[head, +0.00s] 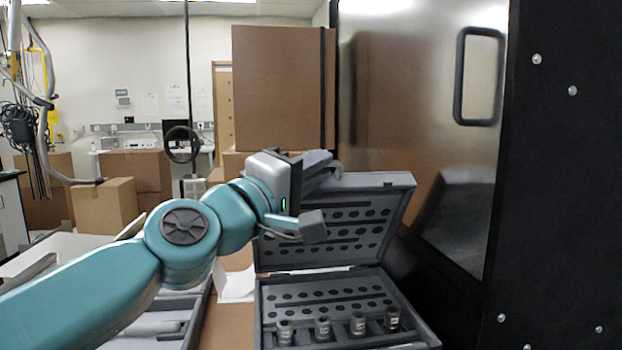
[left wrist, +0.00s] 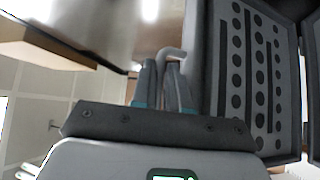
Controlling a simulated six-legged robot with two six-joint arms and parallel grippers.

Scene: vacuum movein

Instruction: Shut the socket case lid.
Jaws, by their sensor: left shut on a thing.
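The socket case (head: 270,318) stands open with its grey lid (head: 384,200) raised and leaning back. The lid's inside has rows of dark round holes and faces me. Several sockets (head: 323,328) stand in the front row of the base. My left gripper (head: 322,176) is at the lid's upper left edge and hides that corner. The exact contact is hard to see. My right gripper is in neither view.
A shiny metal door (head: 420,130) in a black frame stands close at the right of the lid. Cardboard boxes (head: 280,90) are stacked behind it. Another grey case or tray (head: 165,318) lies left of the socket case, under my left arm.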

